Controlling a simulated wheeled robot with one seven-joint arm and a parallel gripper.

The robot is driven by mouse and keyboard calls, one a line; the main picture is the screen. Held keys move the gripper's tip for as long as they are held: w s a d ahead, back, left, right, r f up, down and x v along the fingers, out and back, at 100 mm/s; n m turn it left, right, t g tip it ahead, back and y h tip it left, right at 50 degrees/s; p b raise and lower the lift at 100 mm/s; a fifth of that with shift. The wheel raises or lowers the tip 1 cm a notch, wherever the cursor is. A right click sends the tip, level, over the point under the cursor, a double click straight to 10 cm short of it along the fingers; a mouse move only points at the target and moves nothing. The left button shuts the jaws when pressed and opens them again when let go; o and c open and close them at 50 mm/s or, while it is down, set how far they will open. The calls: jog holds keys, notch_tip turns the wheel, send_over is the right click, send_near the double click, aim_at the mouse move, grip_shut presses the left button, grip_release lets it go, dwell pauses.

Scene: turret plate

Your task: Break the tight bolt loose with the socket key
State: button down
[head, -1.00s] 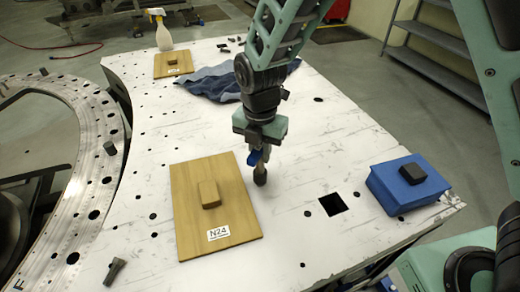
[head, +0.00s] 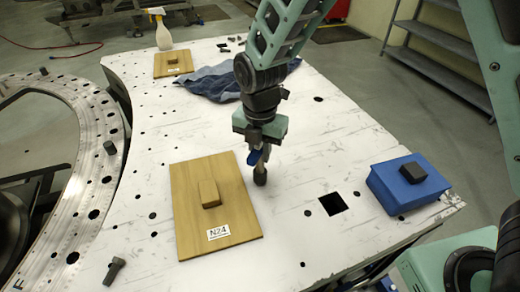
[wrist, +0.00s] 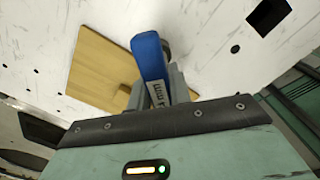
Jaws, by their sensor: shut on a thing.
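My gripper (head: 257,150) points down over the white plate (head: 330,150) and is shut on the socket key. The key's blue handle (head: 254,156) shows between the jaws, and its dark socket end (head: 260,177) points down at the plate, right of a wooden board. In the wrist view, the blue handle (wrist: 150,55) rises from between the jaws (wrist: 165,88), with a printed label on its side. Whether the socket sits around a bolt head is hidden. A dark bolt (head: 115,270) lies on the plate at the front left. Another dark bolt-like piece (head: 110,148) is on the holed ring.
The wooden board (head: 190,235) marked N24 bears a wooden block. A square opening (head: 333,204) and a blue box (head: 400,192) with a black block lie to the right. A blue cloth (head: 212,82), a second board (head: 160,65) and a spray bottle (head: 163,35) are behind.

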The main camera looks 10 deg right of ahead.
jog(key=shift+f+b, duration=0.4)
jog(key=shift+f, duration=0.2)
dwell(0.9)
jog(key=shift+n+p, duration=0.6)
jog(key=shift+n, duration=2.2)
dwell(1.8)
jog(key=shift+p, duration=0.55)
jog(key=shift+r+p, duration=1.45)
jog(key=shift+r, duration=0.05)
